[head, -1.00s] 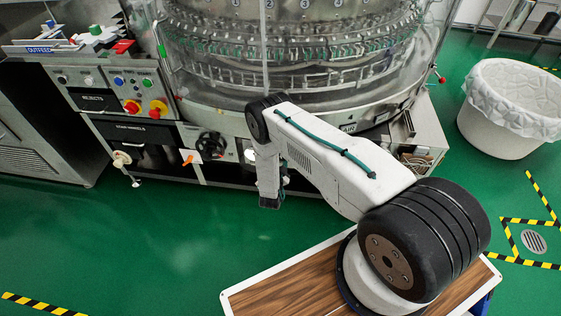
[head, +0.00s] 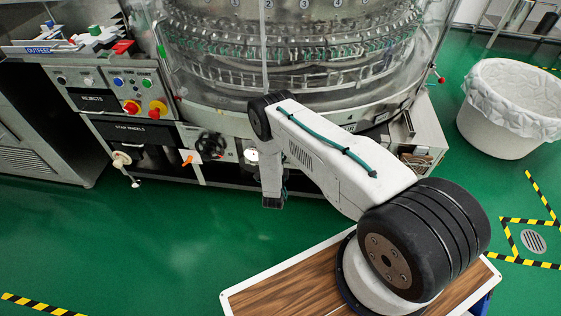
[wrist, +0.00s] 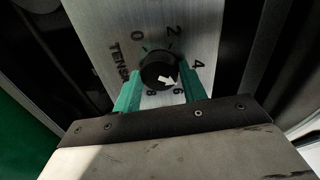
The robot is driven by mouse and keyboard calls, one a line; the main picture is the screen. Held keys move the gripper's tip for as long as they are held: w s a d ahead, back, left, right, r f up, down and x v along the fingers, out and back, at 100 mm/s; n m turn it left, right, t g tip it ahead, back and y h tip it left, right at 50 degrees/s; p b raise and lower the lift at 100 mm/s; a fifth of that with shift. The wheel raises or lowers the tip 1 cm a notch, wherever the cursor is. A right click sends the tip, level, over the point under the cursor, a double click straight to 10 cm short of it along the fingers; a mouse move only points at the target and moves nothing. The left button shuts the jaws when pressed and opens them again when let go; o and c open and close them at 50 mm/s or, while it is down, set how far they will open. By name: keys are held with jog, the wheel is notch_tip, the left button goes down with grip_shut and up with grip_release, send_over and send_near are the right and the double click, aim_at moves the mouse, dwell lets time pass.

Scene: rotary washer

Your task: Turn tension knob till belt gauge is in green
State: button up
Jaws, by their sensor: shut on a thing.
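In the wrist view, the black tension knob (wrist: 155,68) sits on a bare metal plate marked with numbers from 0 to 8. In the head view, my arm's end hides the knob and most of the gripper. A small whitish round thing (head: 251,155) left of my wrist may be the belt gauge, but its needle and colours are too small to read.
The washer's clear round guard (head: 300,75) rises behind my arm. A black handwheel (head: 210,145) and a control panel (head: 138,92) with red and yellow knobs stand to the left. A lined white bin (head: 510,110) stands at right. The green floor (head: 150,240) at front left is clear.

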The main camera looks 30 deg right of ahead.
dwell(0.5)
jog(key=o, duration=1)
jog(key=shift+s+a, duration=0.1)
jog(key=v, duration=0.7)
jog(key=shift+s+a, duration=0.15)
jog(key=shift+s, duration=0.1)
